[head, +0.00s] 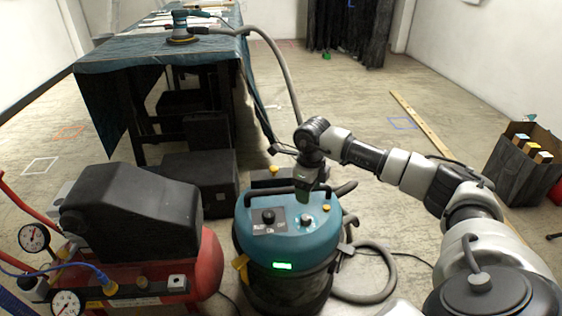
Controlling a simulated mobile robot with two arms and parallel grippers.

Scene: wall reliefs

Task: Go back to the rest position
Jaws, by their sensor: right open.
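My right arm comes in from the right edge and reaches to the middle of the head view. Its gripper (306,196) points down, open, close over the top of a teal and black vacuum (290,244). A small light knob (307,219) on the vacuum's panel shows just below the fingertips; I cannot tell whether they touch it. A green display glows on the vacuum's front. My left gripper is not in view.
A red compressor (205,265) with a black cover and gauges stands at left. A cloth-covered table (120,52) with a sander (180,28) is behind. A hose lies right of the vacuum. A dark box (515,170) and a wooden plank (420,122) are at right. Floor between is open.

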